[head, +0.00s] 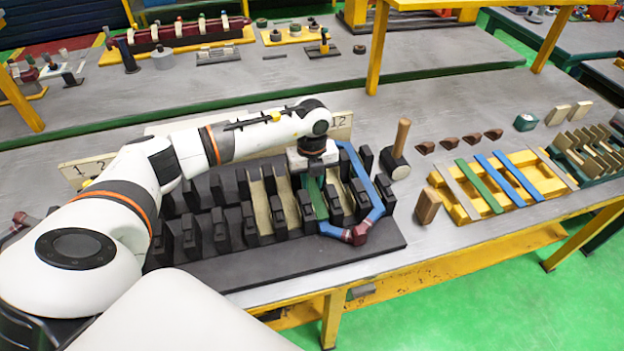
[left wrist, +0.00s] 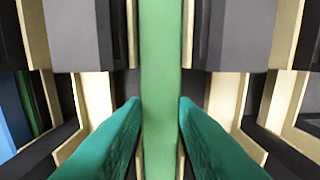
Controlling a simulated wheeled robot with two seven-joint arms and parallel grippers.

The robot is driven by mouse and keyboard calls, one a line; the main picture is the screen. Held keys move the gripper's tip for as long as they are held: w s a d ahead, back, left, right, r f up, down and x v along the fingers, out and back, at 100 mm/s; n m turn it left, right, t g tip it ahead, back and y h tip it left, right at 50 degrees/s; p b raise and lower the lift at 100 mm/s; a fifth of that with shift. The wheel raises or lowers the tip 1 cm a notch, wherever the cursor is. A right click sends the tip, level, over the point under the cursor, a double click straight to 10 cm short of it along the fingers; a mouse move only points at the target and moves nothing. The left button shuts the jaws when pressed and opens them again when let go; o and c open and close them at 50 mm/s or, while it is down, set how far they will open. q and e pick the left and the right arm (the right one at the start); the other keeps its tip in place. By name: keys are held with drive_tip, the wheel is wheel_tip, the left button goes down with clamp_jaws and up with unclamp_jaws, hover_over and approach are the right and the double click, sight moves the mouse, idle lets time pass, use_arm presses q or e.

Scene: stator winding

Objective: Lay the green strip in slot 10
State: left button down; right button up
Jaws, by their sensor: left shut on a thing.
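The green strip (head: 318,202) lies lengthwise along a slot between black teeth of the dark stator block (head: 300,258), toward its right end. In the left wrist view the strip (left wrist: 160,80) runs straight down the middle, between cream slot liners. My left gripper (head: 313,176) is over the back part of the strip. Its teal fingers (left wrist: 160,120) are shut on the strip, one on each side. How deep the strip sits cannot be told. Slot number 10 cannot be read; the board behind shows 1, 2 and 12. My right gripper is out of view.
A blue coil with maroon ends (head: 355,234) loops around teeth just right of the strip. A mallet (head: 400,150) stands behind. A yellow rack (head: 462,208) with green, blue and grey strips is at the right. A wooden block (head: 428,206) stands before it.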

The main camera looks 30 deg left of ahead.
sight(312, 187)
use_arm(q)
drive_tip(key=shift+f, duration=0.4)
drive_tip(key=c, duration=1.1)
unclamp_jaws()
drive_tip(key=shift+o, duration=0.2)
drive_tip(key=shift+r, duration=0.25)
drive_tip(key=shift+r+p, duration=0.35)
drive_tip(key=shift+r, duration=0.25)
wheel_tip(312, 187, up, 8)
drive_tip(key=p, duration=0.5)
drive_tip(key=shift+f, duration=0.25)
